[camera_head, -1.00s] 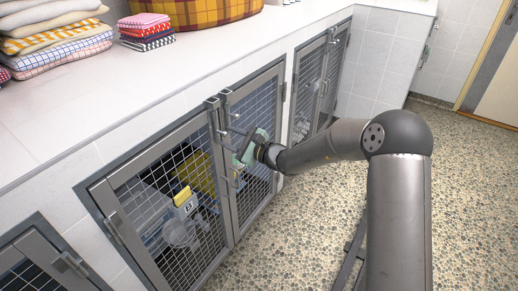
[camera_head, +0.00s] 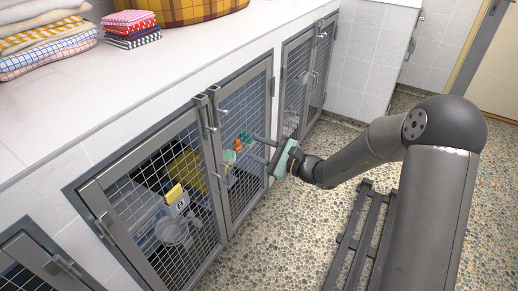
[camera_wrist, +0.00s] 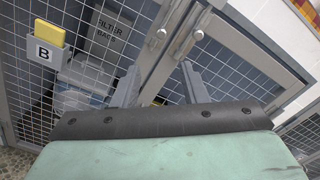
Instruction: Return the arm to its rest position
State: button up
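My gripper (camera_head: 250,145) is at the end of my arm, in front of the right-hand door (camera_head: 246,155) of the middle kennel. Its teal body faces the mesh, and a gap seems to lie between its fingers and the door. In the wrist view my gripper (camera_wrist: 161,72) has its two grey fingers apart, with nothing between them. Behind them are the door frames and two round-ended latch parts (camera_wrist: 196,35). Both middle kennel doors look shut, including the left-hand door (camera_head: 150,200).
A yellow-topped tag marked B (camera_wrist: 42,52) is on the left mesh, with a filter bags box (camera_wrist: 108,35) behind. Folded towels (camera_head: 45,40) and a plaid basket (camera_head: 185,10) are on the white counter (camera_head: 60,95). Another kennel (camera_head: 305,75) stands farther back.

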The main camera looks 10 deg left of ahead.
jog(key=s+d+r+n+g+h+p, duration=0.1)
jog(key=s+r+n+g+h+p, duration=0.1)
jog(key=s+r+n+g+p, duration=0.45)
jog(key=s+d+r+n+g+h+p, duration=0.1)
jog(key=s+n+h, duration=0.2)
jog(key=s, duration=0.7)
jog(key=s+d+r+n+h+p, duration=0.3)
jog(key=s+d, duration=0.4)
jog(key=d, duration=0.3)
jog(key=s+d+r+n+h+p, duration=0.3)
jog(key=s+d+h, duration=0.4)
jog(key=d, duration=0.3)
notch_tip(320, 180, up, 2)
jog(key=shift+s+d+r+n+t+h+p, duration=0.15)
jog(key=shift+n+t+h+p, duration=0.25)
jog(key=shift+h+p, duration=0.4)
